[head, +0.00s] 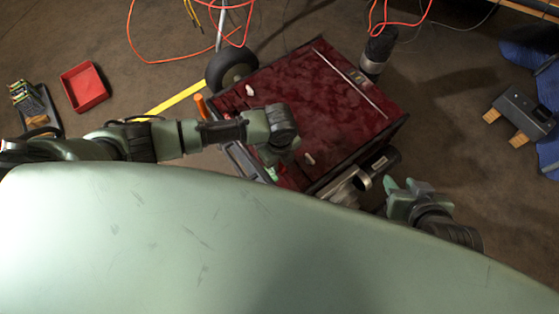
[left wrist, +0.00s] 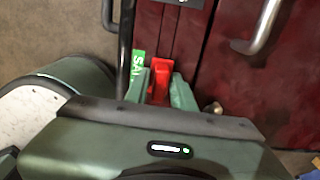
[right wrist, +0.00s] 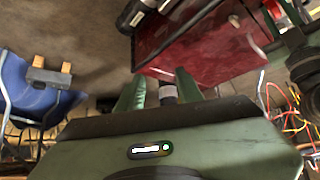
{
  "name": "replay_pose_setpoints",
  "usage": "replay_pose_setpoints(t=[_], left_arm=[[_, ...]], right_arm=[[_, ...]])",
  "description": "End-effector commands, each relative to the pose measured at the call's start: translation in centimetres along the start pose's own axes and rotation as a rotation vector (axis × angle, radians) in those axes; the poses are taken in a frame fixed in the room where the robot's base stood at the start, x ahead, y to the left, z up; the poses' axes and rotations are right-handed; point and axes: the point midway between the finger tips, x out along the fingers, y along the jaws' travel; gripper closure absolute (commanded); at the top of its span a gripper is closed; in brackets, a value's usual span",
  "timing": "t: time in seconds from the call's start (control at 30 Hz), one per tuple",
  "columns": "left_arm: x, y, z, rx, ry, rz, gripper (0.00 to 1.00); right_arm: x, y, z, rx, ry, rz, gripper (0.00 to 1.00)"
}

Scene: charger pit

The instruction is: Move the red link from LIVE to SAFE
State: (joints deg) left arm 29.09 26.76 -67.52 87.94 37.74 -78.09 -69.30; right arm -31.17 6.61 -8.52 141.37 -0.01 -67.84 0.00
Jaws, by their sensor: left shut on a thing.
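The red link (left wrist: 160,68) sits between the two fingers of my left gripper (left wrist: 160,90) in the left wrist view, and the gripper is shut on it. A green label (left wrist: 137,66) with the white letters "SA" is just left of the link; its lower part is hidden behind a finger. No LIVE label can be made out. In the head view my left gripper (head: 279,172) is at the near side of the dark red cabinet (head: 320,85). My right gripper (head: 403,186) is open, to the right of the cabinet; its spread fingers also show in the right wrist view (right wrist: 160,88).
A metal handle (left wrist: 262,30) is on the red panel right of the link, and a black bar (left wrist: 125,45) runs left of it. A red tray (head: 84,87) lies on the floor at left. A grey device (head: 522,113) and orange cables (head: 150,58) lie around.

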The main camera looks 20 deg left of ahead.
Motion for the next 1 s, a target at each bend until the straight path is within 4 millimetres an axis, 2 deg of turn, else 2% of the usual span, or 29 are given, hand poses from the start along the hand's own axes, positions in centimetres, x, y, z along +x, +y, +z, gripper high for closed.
replay_pose_setpoints(t=[0.1, 0.13, 0.2, 0.6, 0.77, 1.0], left_arm=[[0.2, 0.0, 0.0, 0.0, 0.0, 0.0, 1.0], [0.1, 0.0, 0.0, 0.0, 0.0, 0.0, 0.67], [0.1, 0.0, 0.0, 0.0, 0.0, 0.0, 0.5], [-0.2, 0.0, 0.0, 0.0, 0.0, 0.0, 0.5], [-1.4, 0.0, 0.1, 0.0, -0.001, -0.001, 0.5], [-4.3, 0.0, 0.0, 0.0, 0.0, -0.001, 0.5]], right_arm=[[0.1, 0.0, -0.3, 0.0, 0.012, -0.001, 0.64], [0.1, 0.0, -0.3, 0.0, 0.014, -0.001, 0.64], [0.1, 0.0, -0.4, 0.0, 0.014, -0.001, 0.64], [0.0, 0.0, -0.2, -0.001, 0.003, -0.001, 0.64], [-0.8, 0.4, 2.4, 0.001, -0.118, 0.008, 0.64], [-3.2, 0.9, 7.1, 0.008, -0.345, 0.019, 0.64]])
